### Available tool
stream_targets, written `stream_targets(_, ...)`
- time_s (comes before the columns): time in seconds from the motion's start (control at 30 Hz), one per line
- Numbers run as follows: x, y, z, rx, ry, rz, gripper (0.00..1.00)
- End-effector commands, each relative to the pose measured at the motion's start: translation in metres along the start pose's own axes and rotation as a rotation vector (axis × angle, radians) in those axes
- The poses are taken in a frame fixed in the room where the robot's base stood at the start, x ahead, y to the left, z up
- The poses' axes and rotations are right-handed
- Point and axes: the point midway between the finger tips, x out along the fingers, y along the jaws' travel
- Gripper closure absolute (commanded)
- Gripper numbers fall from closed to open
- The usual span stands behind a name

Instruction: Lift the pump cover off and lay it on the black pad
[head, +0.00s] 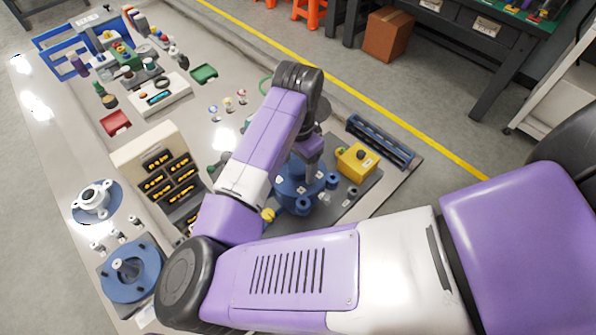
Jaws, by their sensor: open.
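My gripper (313,168) points down over a blue round pump-like unit (291,187) right of the middle of the table. It is open, and its fingertips are close to the top of this unit. My arm hides part of the unit, so I cannot tell whether the fingers touch it or where its cover begins. The unit stands on a dark grey plate (366,190). At the left front are a blue flanged part with a pale metal top (96,199) and a blue round housing (130,270). I cannot pick out the black pad with certainty.
A yellow box (356,163) and a dark blue slotted rack (380,142) stand right of the unit. A beige rack (143,150) with black and yellow pieces stands to the left. Red (115,123) and green (203,74) trays lie farther back.

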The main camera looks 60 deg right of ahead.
Motion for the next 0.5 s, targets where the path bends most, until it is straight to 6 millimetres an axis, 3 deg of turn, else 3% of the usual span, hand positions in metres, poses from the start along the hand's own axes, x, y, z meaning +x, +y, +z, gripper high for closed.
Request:
stream_targets(0.13, -0.0001, 0.0, -0.0001, 0.0, 0.0, 0.0, 0.3)
stream_targets(0.17, -0.0002, 0.0, -0.0002, 0.0, 0.0, 0.0, 0.34)
stream_targets(0.5, -0.0005, 0.0001, -0.0003, 0.0, 0.001, 0.0, 1.0)
